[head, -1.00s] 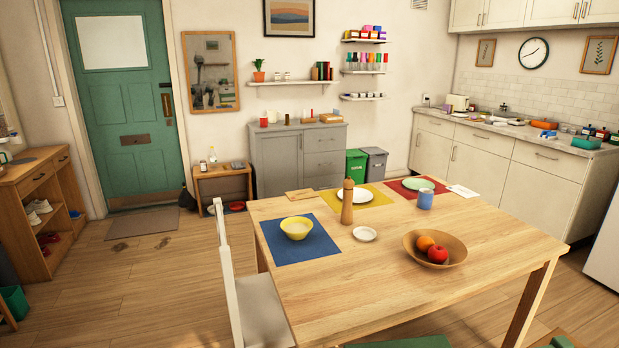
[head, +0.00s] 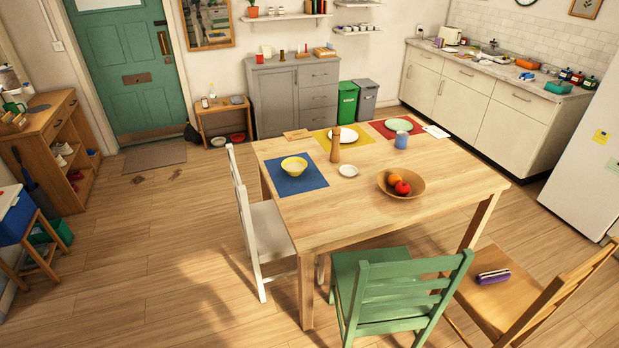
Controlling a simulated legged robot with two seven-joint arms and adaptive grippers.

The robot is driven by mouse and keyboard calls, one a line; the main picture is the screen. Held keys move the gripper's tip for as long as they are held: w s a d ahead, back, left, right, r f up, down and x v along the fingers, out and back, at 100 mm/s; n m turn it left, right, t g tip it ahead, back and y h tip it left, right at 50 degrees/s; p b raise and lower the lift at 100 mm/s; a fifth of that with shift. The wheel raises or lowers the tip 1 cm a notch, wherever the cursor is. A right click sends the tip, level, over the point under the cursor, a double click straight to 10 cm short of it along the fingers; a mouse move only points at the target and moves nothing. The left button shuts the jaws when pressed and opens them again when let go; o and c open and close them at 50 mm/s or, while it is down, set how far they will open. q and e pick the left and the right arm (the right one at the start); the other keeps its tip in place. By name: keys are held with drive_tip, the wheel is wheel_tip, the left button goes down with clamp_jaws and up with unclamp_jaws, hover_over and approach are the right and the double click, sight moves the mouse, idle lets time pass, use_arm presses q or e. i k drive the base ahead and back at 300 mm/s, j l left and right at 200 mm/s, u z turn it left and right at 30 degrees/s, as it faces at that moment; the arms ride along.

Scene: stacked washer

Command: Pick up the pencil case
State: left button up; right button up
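A small, long purple case (head: 493,276), which looks like the pencil case, lies on the seat of the wooden chair (head: 497,306) at the lower right. Its top side carries a lighter band, too small to make out. Nothing is seen covering it. The chair's slatted back rises on the right side of the seat. Neither of my grippers shows in the head view.
A wooden table (head: 300,222) stands in the middle, with a fruit bowl (head: 418,190) near its right side. A green chair (head: 395,290) stands left of the wooden chair. A white chair (head: 262,225) is at the table's left.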

sight(496, 276)
drive_tip(key=z, duration=1.55)
drive_tip(key=i+l, duration=0.25)
drive_tip(key=i+l+u, duration=0.15)
drive_tip(key=l, duration=0.3)
drive_tip(key=i+l, duration=0.35)
drive_tip(key=i+l+u, duration=0.15)
drive_tip(key=i+l, duration=0.35)
drive_tip(key=l, duration=0.25)
drive_tip(key=i+l+u, duration=0.15)
drive_tip(key=l, duration=0.25)
drive_tip(key=i+l, duration=0.25)
drive_tip(key=l, duration=0.2)
drive_tip(key=i+j+u, duration=0.05)
